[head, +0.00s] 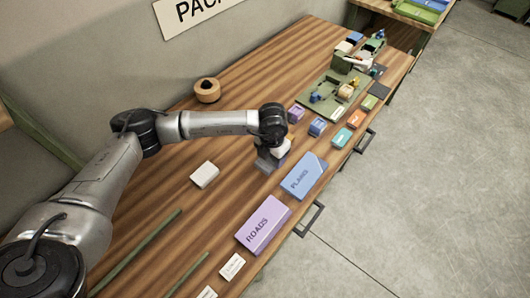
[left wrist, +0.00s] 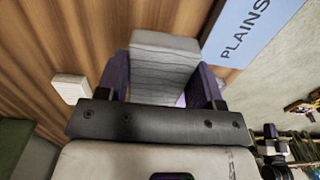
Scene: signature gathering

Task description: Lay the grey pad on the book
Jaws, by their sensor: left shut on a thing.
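My left gripper (head: 271,156) is over the table, just left of the blue book marked PLAINS (head: 304,176). In the left wrist view, its two purple fingers are shut on the grey pad (left wrist: 165,62), a block with thin lines across its face. The blue book's lettered cover (left wrist: 247,35) shows beyond the pad at upper right. I cannot tell how far the pad is above the wood. A purple book marked ROADS (head: 263,225) lies nearer the front edge. My right gripper is not in view.
A small white block (head: 204,174) lies left of the gripper. A round wooden pot (head: 207,91) stands by the wall. Small coloured blocks and a green board (head: 334,95) with figures fill the far end. Green strips (head: 137,252) and white cards (head: 232,266) lie near the front.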

